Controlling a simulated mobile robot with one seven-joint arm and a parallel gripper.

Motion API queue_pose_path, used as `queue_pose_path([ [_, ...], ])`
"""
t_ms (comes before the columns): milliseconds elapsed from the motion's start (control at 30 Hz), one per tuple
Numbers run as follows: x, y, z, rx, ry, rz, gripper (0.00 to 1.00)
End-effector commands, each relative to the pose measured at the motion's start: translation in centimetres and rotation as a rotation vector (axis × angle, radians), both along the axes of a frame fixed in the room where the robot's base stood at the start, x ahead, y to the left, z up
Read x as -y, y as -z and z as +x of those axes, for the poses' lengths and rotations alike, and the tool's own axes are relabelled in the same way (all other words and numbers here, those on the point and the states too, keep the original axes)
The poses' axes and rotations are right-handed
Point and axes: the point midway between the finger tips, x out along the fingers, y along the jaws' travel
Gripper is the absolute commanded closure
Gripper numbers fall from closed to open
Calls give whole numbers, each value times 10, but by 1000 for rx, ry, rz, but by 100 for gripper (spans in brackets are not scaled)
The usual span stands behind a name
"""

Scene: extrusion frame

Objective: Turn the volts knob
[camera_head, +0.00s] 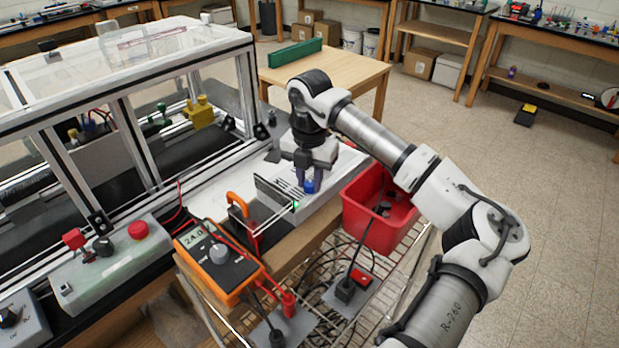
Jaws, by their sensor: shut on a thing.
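The volts knob (309,187) is a small blue knob on top of a pale power supply box (320,206). My gripper (310,180) points straight down over the box, its two fingers shut on the blue knob from either side. The fingers hide part of the knob, and its pointer and label cannot be made out. A green light (295,205) glows on the box. An orange multimeter (219,262) with a grey dial stands in front, its display reading about 24.0.
A red bin (377,215) stands just right of the box. An orange-handled tool (238,207) is left of it. A framed machine (120,110) with clear panels fills the left. Cables and plugs lie on the wire rack (405,262) in front.

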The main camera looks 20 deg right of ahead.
Motion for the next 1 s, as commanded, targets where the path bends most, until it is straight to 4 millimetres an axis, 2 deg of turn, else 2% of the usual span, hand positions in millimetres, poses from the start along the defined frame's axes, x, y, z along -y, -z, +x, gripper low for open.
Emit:
queue_pose_path([
  [367, 0, 4, 0, 2, -195, -3, 98],
  [1000, 0, 2, 0, 1, -799, -2, 98],
])
